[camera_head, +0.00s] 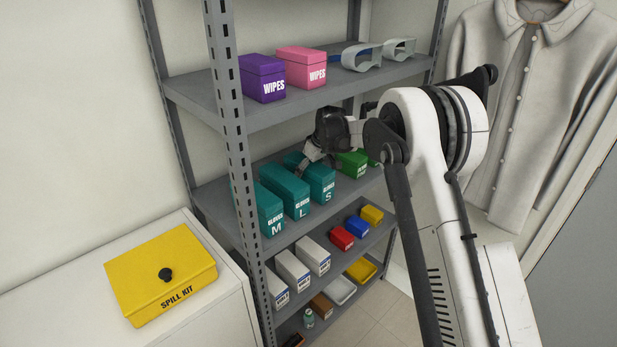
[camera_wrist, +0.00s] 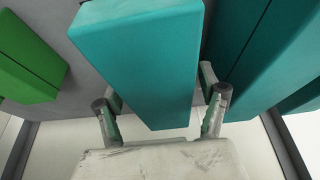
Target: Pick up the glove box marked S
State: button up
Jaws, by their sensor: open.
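The glove box marked S (camera_head: 322,184) is teal and stands on the middle shelf, the rightmost of the teal boxes. Boxes marked L (camera_head: 297,197) and M (camera_head: 271,215) stand to its left. My gripper (camera_head: 312,162) is at the S box, over its top in the head view. In the wrist view a teal box (camera_wrist: 140,55), which fits the S box, lies between the two open fingers (camera_wrist: 165,118). The fingers are on either side of its near end. Whether they touch it is unclear.
Green boxes (camera_head: 352,163) stand right of the S box. The upper shelf (camera_head: 200,93) holds wipes boxes (camera_head: 263,78) and goggles close above my arm. A shelf post (camera_head: 228,120) stands at the left. White boxes (camera_head: 314,254) are below.

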jog(key=shift+c, duration=0.5)
jog(key=c, duration=1.4)
jog(key=shift+c, duration=0.7)
jog(key=shift+r, duration=0.15)
